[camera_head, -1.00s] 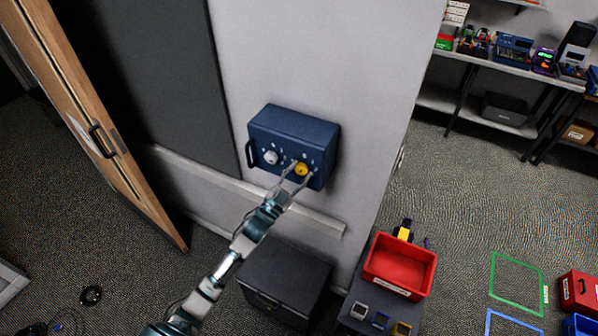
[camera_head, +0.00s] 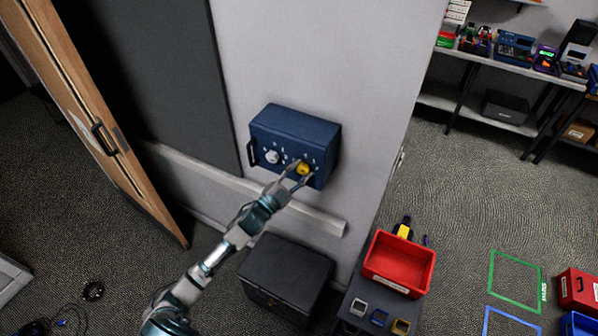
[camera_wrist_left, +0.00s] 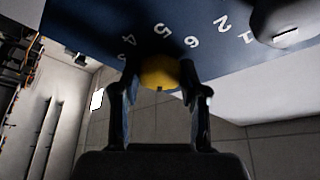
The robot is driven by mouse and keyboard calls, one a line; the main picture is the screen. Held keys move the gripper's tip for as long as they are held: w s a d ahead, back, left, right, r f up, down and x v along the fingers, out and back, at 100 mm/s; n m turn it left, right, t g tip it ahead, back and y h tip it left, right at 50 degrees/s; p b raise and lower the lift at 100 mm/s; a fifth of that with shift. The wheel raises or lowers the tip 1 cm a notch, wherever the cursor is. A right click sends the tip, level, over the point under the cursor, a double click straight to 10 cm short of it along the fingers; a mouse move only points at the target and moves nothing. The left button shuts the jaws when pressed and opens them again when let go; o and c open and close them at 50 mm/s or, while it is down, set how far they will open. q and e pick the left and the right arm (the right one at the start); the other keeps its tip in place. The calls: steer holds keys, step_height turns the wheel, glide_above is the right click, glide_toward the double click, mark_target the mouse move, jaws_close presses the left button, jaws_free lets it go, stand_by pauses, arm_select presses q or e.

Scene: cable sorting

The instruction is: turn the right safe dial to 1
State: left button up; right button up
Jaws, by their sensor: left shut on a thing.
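The blue safe (camera_head: 292,128) is mounted on the light wall. Its right dial is yellow (camera_head: 303,169) and its left dial is white (camera_head: 272,157). My left gripper (camera_head: 301,175) reaches up from below, its two fingers closed on the sides of the yellow dial. In the left wrist view, the yellow dial (camera_wrist_left: 158,72) sits between the fingertips (camera_wrist_left: 158,80). I cannot tell which number the yellow dial points to. My right gripper is out of view.
A black box (camera_head: 288,268) stands on the floor below the safe. A red bin (camera_head: 398,262) stands to its right. A wooden door (camera_head: 105,130) is at the left. A narrow ledge (camera_head: 320,219) runs along the wall under the safe.

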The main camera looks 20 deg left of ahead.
arm_select(q)
steer(key=o, duration=1.1)
steer(key=v, duration=1.2)
steer(key=shift+f, duration=0.1)
